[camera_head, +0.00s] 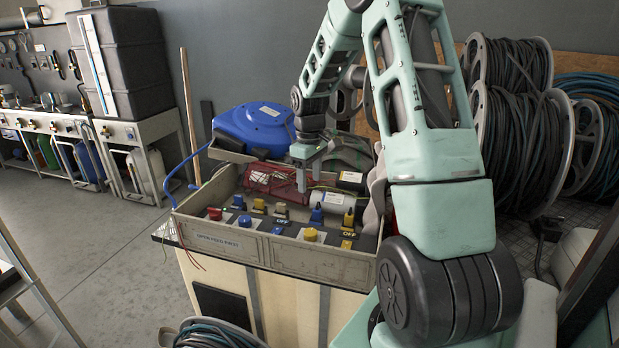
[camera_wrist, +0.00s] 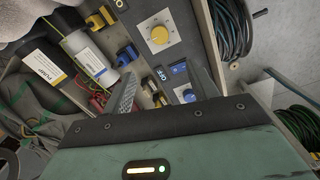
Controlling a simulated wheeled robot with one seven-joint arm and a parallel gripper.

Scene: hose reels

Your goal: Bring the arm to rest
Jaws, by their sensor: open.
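My mint-green arm (camera_head: 432,150) reaches up from the lower right and bends down over an open control box. My gripper (camera_head: 304,178) points down above the middle of the box, over the cylinders and behind the row of switches. It is open, and I see nothing held in it. Whether the fingertips touch anything in the box, I cannot tell.
The control box (camera_head: 225,242) has switches, a yellow knob (camera_head: 311,234) and white cylinders (camera_head: 327,203) inside. A blue reel (camera_head: 258,127) sits behind it. Large hose reels (camera_head: 517,125) crowd the right. A wooden pole (camera_head: 188,110) stands behind. Open floor (camera_head: 95,235) lies left.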

